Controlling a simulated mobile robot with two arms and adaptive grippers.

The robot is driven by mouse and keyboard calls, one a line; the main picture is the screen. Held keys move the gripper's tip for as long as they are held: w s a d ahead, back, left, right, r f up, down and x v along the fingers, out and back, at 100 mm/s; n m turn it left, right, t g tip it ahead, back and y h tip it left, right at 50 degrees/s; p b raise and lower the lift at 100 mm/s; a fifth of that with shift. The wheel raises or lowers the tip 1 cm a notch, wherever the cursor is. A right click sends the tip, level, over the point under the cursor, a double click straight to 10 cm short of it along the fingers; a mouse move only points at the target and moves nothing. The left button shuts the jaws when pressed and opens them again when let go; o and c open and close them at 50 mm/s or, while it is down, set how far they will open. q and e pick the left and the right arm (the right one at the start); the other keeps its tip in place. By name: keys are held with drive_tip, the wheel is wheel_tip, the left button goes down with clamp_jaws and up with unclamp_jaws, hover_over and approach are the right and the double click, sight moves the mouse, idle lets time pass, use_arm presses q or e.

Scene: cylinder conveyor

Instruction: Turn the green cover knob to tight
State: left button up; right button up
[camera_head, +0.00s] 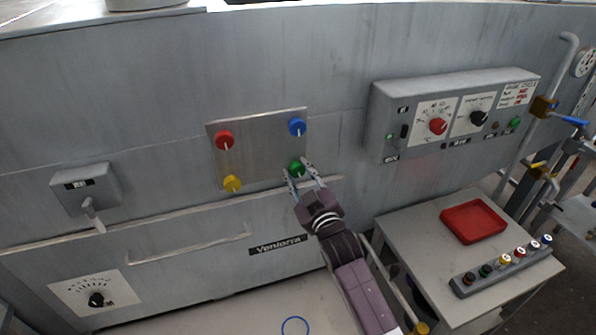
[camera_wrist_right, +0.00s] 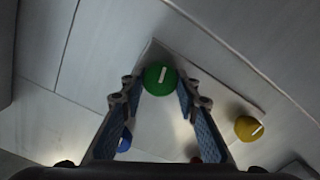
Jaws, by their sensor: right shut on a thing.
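The green knob (camera_head: 296,167) sits at the lower right corner of a metal cover plate (camera_head: 262,150) on the grey machine front. It also shows in the right wrist view (camera_wrist_right: 160,79), with a white pointer line on its face. My right gripper (camera_head: 302,176) is at the green knob, its two fingers on either side of it and shut on it. In the right wrist view the fingertips reach the knob's sides. The red knob (camera_head: 224,139), blue knob (camera_head: 297,126) and yellow knob (camera_head: 232,184) sit at the plate's other corners. My left gripper is not in view.
A control box (camera_head: 455,112) with red and black dials juts out at the right. A switch box (camera_head: 85,188) is at the left.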

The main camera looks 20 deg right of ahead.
drive_tip(key=shift+f+m, duration=0.15)
drive_tip(key=shift+m, duration=0.55)
drive_tip(key=o, duration=1.2)
drive_tip(key=shift+c, duration=0.2)
drive_tip(key=shift+s, duration=0.15)
drive_tip(key=s, duration=1.1)
drive_tip(key=shift+s+d, duration=0.25)
drive_tip(key=shift+s, duration=0.15)
